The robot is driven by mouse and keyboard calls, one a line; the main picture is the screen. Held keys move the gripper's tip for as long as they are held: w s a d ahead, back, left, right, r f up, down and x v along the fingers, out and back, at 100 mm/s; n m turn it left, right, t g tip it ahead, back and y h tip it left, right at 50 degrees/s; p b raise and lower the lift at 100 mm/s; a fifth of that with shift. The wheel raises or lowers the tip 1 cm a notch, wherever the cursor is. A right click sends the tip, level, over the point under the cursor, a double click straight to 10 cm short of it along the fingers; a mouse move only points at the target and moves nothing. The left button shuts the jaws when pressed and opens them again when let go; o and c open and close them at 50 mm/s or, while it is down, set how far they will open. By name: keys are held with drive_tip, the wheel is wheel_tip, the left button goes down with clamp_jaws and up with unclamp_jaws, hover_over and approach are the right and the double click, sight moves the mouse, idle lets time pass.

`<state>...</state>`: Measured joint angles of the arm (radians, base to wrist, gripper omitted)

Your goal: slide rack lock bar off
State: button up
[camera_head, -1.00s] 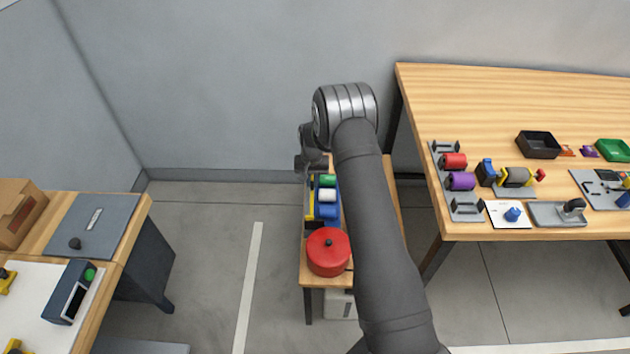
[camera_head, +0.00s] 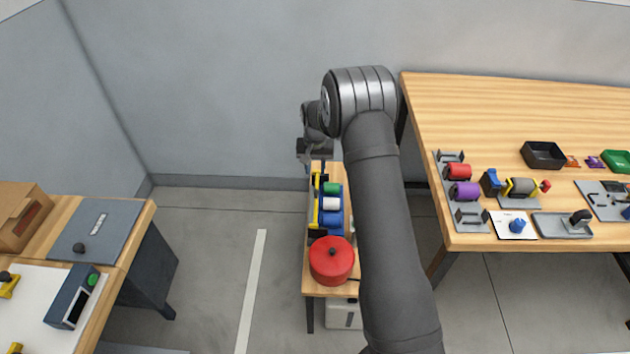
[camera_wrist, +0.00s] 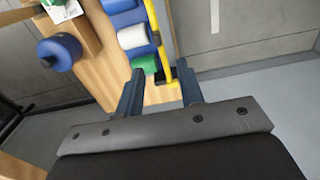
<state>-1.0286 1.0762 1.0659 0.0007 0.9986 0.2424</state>
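The yellow lock bar (camera_head: 316,203) runs along the left side of a rack holding green, white and blue rolls on a small wooden table. The wrist view shows the bar (camera_wrist: 159,30) ending close to my fingertips, beside the green roll (camera_wrist: 145,64). My gripper (camera_wrist: 160,68) is open, with its two dark fingers apart and nothing held. In the head view my gripper (camera_head: 309,156) is at the far end of the rack. I cannot tell whether the bar's end lies between the fingers or below them.
A red round pot (camera_head: 332,261) stands at the near end of the small table. A wooden workbench (camera_head: 490,105) with parts and trays is at right. Another table with a cardboard box (camera_head: 20,216) is at left. Open floor lies between.

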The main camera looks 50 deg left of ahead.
wheel_tip(320, 180, up, 7)
hover_over(317, 191)
drive_tip(key=shift+s+a, duration=0.25)
drive_tip(key=shift+s, duration=0.05)
drive_tip(key=shift+f, duration=0.1)
drive_tip(key=f, duration=1.7)
drive_tip(key=shift+w+d+f, duration=0.15)
drive_tip(key=shift+w+d, duration=0.15)
drive_tip(key=shift+w, duration=0.05)
drive_tip(key=shift+w+d, duration=0.1)
drive_tip(key=shift+d, duration=0.05)
